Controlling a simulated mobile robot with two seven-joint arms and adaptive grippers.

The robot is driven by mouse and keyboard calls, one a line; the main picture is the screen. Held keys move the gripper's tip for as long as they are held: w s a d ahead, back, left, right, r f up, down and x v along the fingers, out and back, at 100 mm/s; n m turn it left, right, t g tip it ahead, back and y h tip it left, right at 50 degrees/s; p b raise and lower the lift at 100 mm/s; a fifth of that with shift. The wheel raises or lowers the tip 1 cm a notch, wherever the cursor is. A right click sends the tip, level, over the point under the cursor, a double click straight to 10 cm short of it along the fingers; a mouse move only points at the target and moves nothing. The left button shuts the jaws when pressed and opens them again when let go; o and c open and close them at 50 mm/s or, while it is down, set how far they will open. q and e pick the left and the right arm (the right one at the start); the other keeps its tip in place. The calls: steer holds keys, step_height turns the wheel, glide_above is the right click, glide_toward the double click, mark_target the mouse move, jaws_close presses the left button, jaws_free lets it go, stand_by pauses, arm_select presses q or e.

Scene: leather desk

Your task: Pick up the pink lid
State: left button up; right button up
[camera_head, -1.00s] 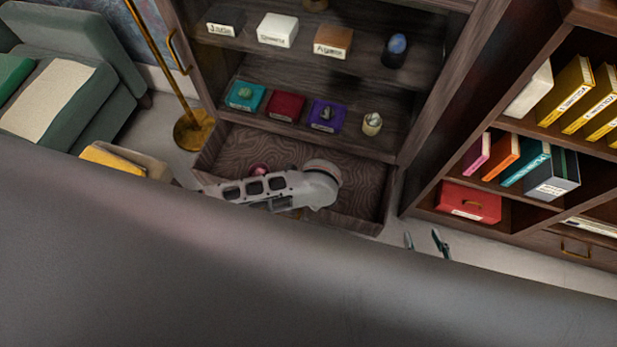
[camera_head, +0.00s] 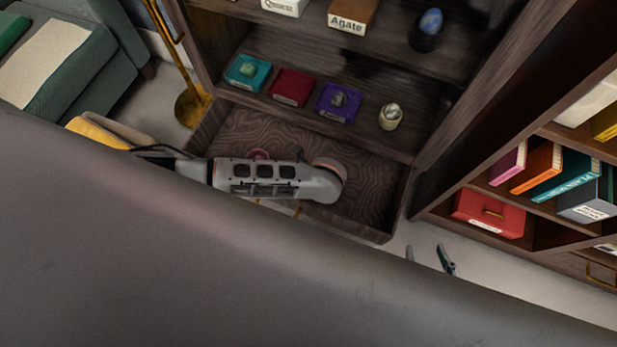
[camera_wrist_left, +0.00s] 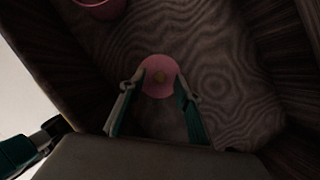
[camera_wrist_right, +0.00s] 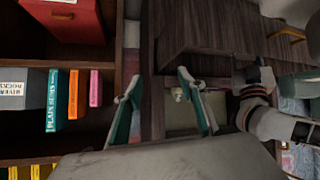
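The pink lid (camera_wrist_left: 160,77), round with a small knob in its middle, lies on the wood-grained floor of an open drawer (camera_head: 372,190). My left gripper (camera_wrist_left: 160,78) reaches down over it, with one fingertip on each side of the lid. It looks open; whether the fingers touch the lid I cannot tell. In the head view my left arm hides the lid and this gripper. A pink container (camera_wrist_left: 103,8) stands in the drawer beyond the lid; its rim also shows in the head view (camera_head: 259,154). My right gripper (camera_head: 428,256) is open and empty, outside the drawer.
The drawer walls stand close around my left gripper. Above the drawer, shelves hold small boxes such as a teal one (camera_head: 247,73) and a purple one (camera_head: 338,102). A bookcase with a red box (camera_head: 489,213) stands to the right. A brass lamp base (camera_head: 192,105) stands left.

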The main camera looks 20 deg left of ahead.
arm_select(q)
steer(key=shift+x, duration=0.75)
steer(key=shift+r, duration=0.1)
jaws_close()
arm_select(e)
steer(key=shift+w+r, duration=0.35)
steer(key=shift+r, duration=0.05)
